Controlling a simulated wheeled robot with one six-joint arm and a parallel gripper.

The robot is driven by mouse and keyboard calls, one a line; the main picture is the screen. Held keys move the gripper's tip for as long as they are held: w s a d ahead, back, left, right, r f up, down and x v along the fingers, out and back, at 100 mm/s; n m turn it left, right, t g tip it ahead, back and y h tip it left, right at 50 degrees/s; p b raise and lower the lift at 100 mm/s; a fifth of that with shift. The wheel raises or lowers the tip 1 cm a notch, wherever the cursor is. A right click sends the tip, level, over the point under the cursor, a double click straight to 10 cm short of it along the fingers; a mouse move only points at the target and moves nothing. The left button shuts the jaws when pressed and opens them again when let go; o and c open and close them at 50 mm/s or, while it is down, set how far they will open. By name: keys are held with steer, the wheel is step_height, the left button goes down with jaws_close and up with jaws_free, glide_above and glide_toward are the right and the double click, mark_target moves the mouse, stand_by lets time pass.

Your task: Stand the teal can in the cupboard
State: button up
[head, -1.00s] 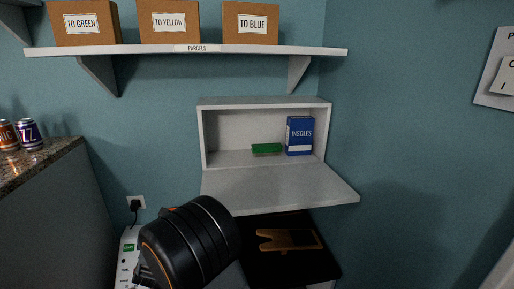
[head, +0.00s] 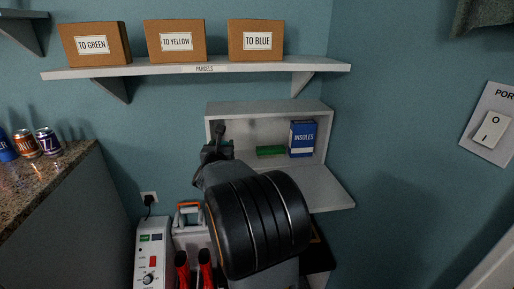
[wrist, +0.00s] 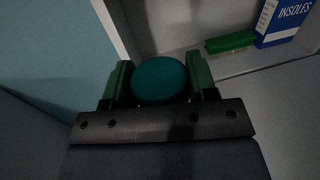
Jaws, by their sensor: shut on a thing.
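My gripper (wrist: 160,80) is shut on the teal can (wrist: 160,79), with one finger on each side of its rounded teal end. In the head view my gripper (head: 216,150) is at the left part of the open cupboard (head: 268,107), and I cannot make out the can there. The white cupboard has its door folded down as a flap (head: 325,188). In the wrist view the can overlaps the cupboard's opening close to its left side wall (wrist: 117,35). I cannot tell how far inside it is.
A green brush-like block (head: 270,151) and a blue INSOLES box (head: 302,138) stand in the cupboard's right half. A shelf (head: 200,68) with parcels is above. Several cans (head: 26,144) stand on the left counter (head: 45,180).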

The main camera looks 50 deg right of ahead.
steer(key=f+p+x, duration=0.3)
steer(key=x, duration=1.4)
steer(key=shift+d+f, duration=0.25)
steer(key=shift+d, duration=0.05)
steer(key=shift+f, duration=0.2)
steer(key=o, duration=1.3)
steer(key=shift+r, duration=0.1)
